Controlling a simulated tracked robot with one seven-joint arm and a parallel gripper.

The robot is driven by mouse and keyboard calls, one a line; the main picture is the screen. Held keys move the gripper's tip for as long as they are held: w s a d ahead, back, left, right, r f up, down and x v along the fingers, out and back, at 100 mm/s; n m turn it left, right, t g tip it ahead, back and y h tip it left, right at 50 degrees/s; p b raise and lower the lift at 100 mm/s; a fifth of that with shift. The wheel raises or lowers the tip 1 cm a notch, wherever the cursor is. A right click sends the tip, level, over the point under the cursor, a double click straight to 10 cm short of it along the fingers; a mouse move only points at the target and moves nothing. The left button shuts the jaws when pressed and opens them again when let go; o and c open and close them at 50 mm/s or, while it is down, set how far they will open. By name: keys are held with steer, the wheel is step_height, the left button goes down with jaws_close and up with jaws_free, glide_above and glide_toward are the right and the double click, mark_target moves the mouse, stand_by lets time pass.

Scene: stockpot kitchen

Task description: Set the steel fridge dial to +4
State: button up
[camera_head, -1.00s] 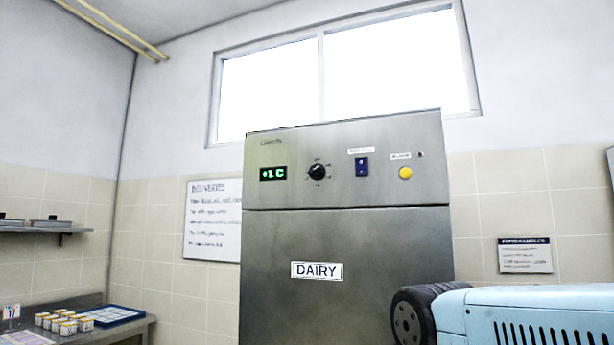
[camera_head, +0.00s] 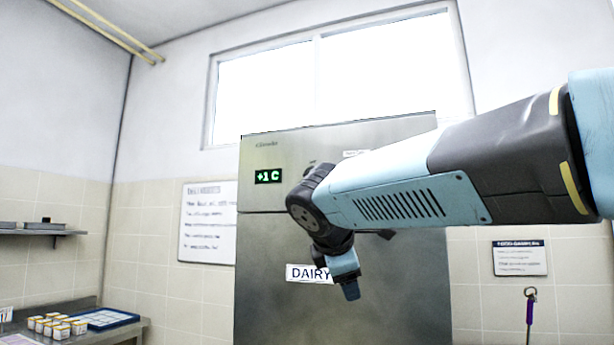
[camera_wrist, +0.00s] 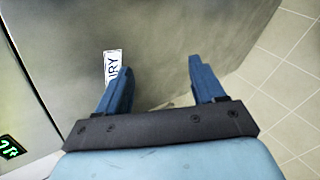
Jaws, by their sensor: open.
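The steel fridge (camera_head: 400,290) stands ahead with a DAIRY label (camera_head: 307,273) on its door. Its green display (camera_head: 268,176) reads +1 C. The dial is hidden behind my arm in the head view, with at most a sliver of its markings showing at the arm's upper edge. In the wrist view the display (camera_wrist: 10,147) shows at the lower left, and the dial is not in sight. My gripper (camera_wrist: 162,78) is open and empty in front of the fridge door, beside the label. In the head view it hangs low below my wrist.
A whiteboard (camera_head: 208,222) hangs on the tiled wall left of the fridge. A counter at the left holds several small tubs (camera_head: 55,325) and a blue tray (camera_head: 105,318). A shelf (camera_head: 40,230) is above. A purple-handled tool (camera_head: 530,308) hangs at the right.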

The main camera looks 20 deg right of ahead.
steer(key=w+a+r+n+t+h, duration=0.2)
steer(key=w+a+r+n, duration=0.15)
steer(key=r, duration=0.45)
steer(key=w+a+r+n+t+h, duration=0.1)
steer(key=w+a+r+n+t, duration=0.15)
steer(key=w+r+n, duration=0.4)
steer(key=w+a+r+n+t+h, duration=0.1)
steer(key=a+r+n+t+h, duration=0.15)
steer(key=r, duration=0.65)
steer(key=shift+n+g+y, duration=0.45)
steer(key=shift+g, duration=0.05)
steer(key=x, duration=1.3)
steer(key=shift+w+a, duration=0.1)
steer(key=shift+w, duration=0.35)
steer(key=c, duration=1)
